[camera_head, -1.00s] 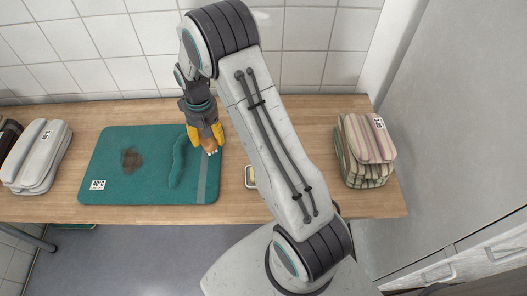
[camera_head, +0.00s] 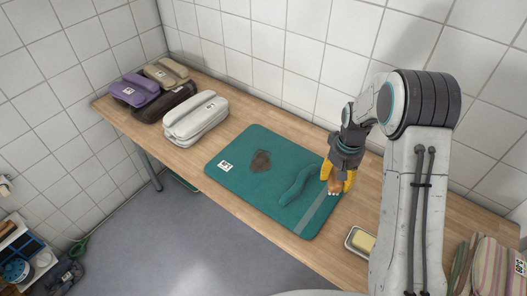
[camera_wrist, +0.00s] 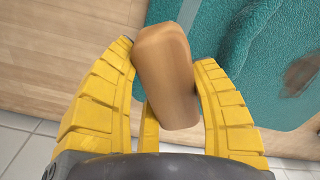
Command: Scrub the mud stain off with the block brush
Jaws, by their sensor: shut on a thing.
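The wooden block brush (camera_head: 334,187) is between the yellow fingers of my gripper (camera_head: 338,182), at the right end of the teal mat (camera_head: 250,190). In the wrist view the brush (camera_wrist: 166,75) is a smooth tan block between the fingers (camera_wrist: 165,95); its bristles are hidden. I cannot tell whether it touches the mat. The brown mud stain (camera_head: 261,161) is on the mat's left part, apart from the brush. It shows as a brown patch at the right of the wrist view (camera_wrist: 301,74). A raised teal fold (camera_head: 298,186) lies between the stain and the brush.
A dish with yellow soap (camera_head: 363,241) stands right of the mat, near my arm. Folded striped cloths (camera_head: 490,268) are at the far right. Folded grey (camera_head: 196,118), purple (camera_head: 134,90), dark and beige textiles stand on the left. A tiled wall runs behind the wooden counter.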

